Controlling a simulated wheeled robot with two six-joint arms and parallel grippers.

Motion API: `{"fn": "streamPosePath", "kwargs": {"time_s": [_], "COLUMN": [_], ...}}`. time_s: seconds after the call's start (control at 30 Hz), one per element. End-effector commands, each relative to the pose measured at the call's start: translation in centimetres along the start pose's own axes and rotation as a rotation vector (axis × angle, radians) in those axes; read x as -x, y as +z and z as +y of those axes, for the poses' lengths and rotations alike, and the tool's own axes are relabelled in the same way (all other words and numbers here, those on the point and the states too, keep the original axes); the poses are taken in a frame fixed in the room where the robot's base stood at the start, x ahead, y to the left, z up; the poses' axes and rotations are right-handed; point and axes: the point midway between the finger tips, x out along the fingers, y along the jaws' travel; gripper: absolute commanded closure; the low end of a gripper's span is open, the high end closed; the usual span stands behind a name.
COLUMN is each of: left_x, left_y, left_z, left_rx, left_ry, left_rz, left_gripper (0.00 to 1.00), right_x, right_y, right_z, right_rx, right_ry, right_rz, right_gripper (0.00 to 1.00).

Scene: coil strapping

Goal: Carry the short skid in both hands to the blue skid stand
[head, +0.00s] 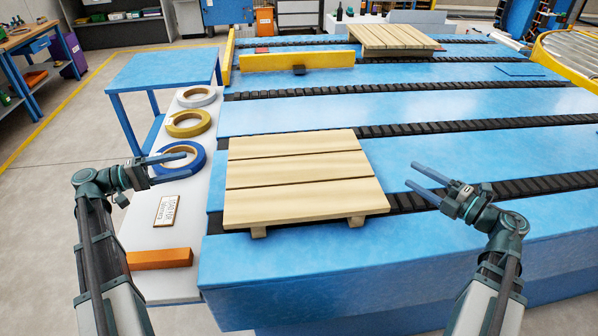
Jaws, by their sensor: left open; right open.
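A short wooden skid (298,178) with pale planks lies flat on the near part of the blue conveyor table (300,275). A blue stand (165,70) with a flat top and legs stands at the back left, apart from the table; its top is empty. My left gripper (176,167) is open and empty, left of the skid and apart from it, over the white side shelf. My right gripper (424,180) is open and empty, right of the skid and apart from it.
The white shelf (140,232) holds strap rolls in white (197,97), yellow (189,123) and blue (180,156), a label plate (167,211) and an orange block (160,258). A yellow rail (297,60) and another wooden skid (392,38) lie farther back. Floor left of the stand is clear.

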Motion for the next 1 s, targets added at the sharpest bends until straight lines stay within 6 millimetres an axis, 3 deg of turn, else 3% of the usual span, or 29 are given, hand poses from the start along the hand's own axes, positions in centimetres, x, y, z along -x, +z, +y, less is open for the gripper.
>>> {"fn": "streamPosePath", "kwargs": {"time_s": [0.1, 0.53, 1.0], "left_x": [0.0, 0.0, -0.1], "left_y": [0.0, 0.0, 0.0], "left_z": [-2.0, -6.4, -6.6], "left_rx": [0.0, 0.0, 0.0], "left_ry": [0.0, 0.0, 0.0], "left_rz": [0.0, 0.0, 0.0], "left_gripper": [0.41, 0.41, 0.41], "right_x": [0.0, 0.0, -0.1], "right_y": [0.0, 0.0, 0.0], "right_z": [-2.0, -6.4, -6.6], "right_rx": [0.0, 0.0, 0.0], "right_ry": [0.0, 0.0, 0.0], "right_rz": [0.0, 0.0, 0.0], "right_gripper": [0.41, 0.41, 0.41]}}
